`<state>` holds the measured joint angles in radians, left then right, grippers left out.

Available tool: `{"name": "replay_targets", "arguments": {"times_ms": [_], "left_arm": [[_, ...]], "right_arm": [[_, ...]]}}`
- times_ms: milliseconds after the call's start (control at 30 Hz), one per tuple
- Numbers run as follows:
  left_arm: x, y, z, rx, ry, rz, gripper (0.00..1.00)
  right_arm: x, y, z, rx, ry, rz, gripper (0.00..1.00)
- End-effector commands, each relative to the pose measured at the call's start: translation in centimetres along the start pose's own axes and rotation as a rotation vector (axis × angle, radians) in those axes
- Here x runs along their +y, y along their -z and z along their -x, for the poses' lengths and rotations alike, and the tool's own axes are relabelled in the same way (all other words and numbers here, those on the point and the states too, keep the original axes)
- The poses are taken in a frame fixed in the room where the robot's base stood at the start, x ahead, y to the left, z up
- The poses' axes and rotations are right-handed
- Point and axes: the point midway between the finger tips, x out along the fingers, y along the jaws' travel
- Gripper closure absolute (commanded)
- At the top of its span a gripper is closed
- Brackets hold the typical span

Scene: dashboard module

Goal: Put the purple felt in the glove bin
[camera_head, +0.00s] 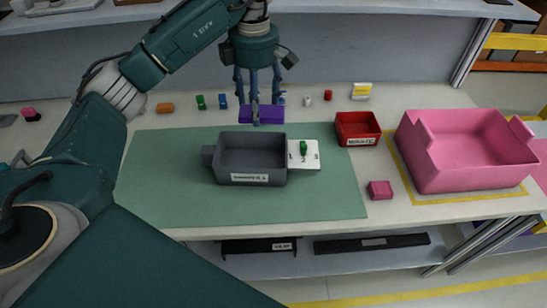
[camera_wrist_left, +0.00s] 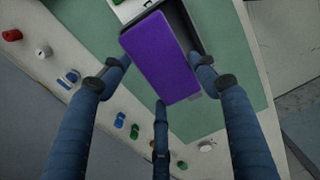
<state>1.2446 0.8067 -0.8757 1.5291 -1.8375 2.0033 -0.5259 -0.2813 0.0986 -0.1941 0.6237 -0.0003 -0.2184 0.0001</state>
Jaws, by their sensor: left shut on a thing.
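The purple felt (camera_head: 268,115) is a flat purple block, held in my left gripper (camera_head: 257,108) behind the grey bin. In the left wrist view the felt (camera_wrist_left: 160,58) lies between the fingers of my left gripper (camera_wrist_left: 160,82). The grey open bin (camera_head: 279,178), apparently the glove bin, stands on the green mat with a small label on its front, too small to read surely. The visible inside looks empty. Part of its dark interior (camera_wrist_left: 184,22) shows beyond the felt in the left wrist view. My right gripper is not in view.
A white plate with a green piece (camera_head: 303,148) adjoins the bin's right side. A red labelled bin (camera_head: 357,124), a pink cube (camera_head: 380,190) and a large pink bin (camera_head: 462,178) stand to the right. Small coloured parts line the back. The green mat (camera_head: 160,180) is clear at left.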

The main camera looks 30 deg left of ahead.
Motion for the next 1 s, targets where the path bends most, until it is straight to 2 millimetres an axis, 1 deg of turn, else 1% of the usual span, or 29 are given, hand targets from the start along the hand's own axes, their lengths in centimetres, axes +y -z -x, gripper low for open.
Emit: {"name": "replay_targets", "arguments": {"times_ms": [33,100,167,200,267,300,500,600,767,1000], "left_arm": [[-0.1,0.1,-0.9,0.004,0.005,0.006,0.57],[-0.2,0.1,-2.5,0.004,0.008,0.008,0.57],[-0.2,0.1,-3.9,0.005,0.008,0.007,0.57],[-0.2,0.1,-5.0,0.006,0.008,0.007,0.57],[-0.2,0.1,-6.5,0.005,0.008,0.006,0.57],[-0.2,0.1,-7.6,0.005,0.008,0.007,0.57],[-0.2,0.1,-12.6,0.003,0.007,0.006,0.57],[-0.2,0.1,-14.2,0.003,0.004,0.004,0.57],[-0.1,0.0,-15.5,0.002,0.003,0.004,0.57],[-0.2,0.0,-18.9,0.001,0.004,0.004,0.57]], "right_arm": [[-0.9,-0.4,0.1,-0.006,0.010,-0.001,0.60],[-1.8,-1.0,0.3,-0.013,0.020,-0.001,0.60],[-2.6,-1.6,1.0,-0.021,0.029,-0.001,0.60],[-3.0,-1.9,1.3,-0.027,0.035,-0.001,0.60],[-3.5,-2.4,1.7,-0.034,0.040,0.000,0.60],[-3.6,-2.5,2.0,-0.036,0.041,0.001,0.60],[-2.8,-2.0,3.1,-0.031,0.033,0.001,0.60],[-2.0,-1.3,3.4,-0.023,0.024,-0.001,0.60],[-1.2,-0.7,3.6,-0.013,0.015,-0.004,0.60],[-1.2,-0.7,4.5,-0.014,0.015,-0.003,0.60]]}}
